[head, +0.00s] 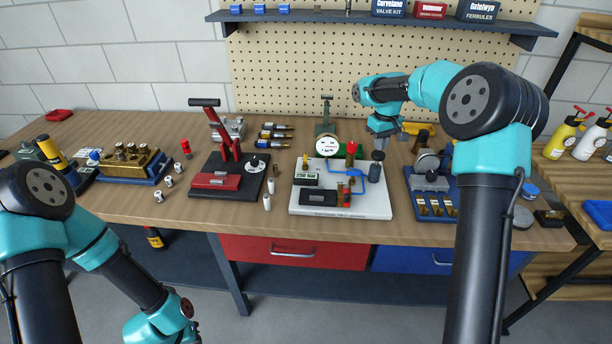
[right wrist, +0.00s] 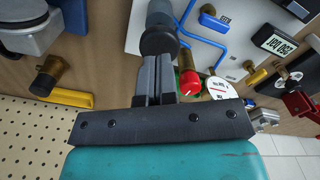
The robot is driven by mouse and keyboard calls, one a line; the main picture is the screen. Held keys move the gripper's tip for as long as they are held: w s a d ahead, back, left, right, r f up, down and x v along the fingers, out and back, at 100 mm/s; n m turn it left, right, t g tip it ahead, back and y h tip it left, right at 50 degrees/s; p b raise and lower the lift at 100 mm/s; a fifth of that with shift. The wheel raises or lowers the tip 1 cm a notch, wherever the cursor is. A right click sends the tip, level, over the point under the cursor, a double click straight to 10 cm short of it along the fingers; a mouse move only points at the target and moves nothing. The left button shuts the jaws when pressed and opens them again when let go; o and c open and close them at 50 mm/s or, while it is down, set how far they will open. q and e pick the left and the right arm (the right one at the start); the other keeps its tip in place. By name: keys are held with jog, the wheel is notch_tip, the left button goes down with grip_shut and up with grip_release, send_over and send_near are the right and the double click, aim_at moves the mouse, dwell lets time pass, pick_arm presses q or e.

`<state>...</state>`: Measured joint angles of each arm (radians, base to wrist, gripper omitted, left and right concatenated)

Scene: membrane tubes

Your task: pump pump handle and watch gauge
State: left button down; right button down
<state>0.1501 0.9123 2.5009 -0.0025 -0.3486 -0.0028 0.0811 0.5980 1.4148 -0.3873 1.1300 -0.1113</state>
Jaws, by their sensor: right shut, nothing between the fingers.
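The white test board (head: 300,207) carries the pump, a dark grey cylinder (head: 374,173) with a round black pump handle (head: 377,156) on top. The handle also shows in the right wrist view (right wrist: 158,41). The round white gauge (head: 327,146) stands at the board's back; it shows partly in the right wrist view (right wrist: 219,88), its reading too small to tell. My right gripper (head: 380,143) is shut and empty, fingers pointing down at the handle's top; I cannot tell whether they touch it. My left arm is low at the left, its gripper out of the picture.
A red knob (head: 351,149) stands between gauge and pump, close to my right fingers. Blue tubing (head: 332,171) runs over the board. A blue tray (head: 419,187) is at the right, a black base with a red press (head: 228,180) at the left.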

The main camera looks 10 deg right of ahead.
jog(key=shift+r, duration=1.1)
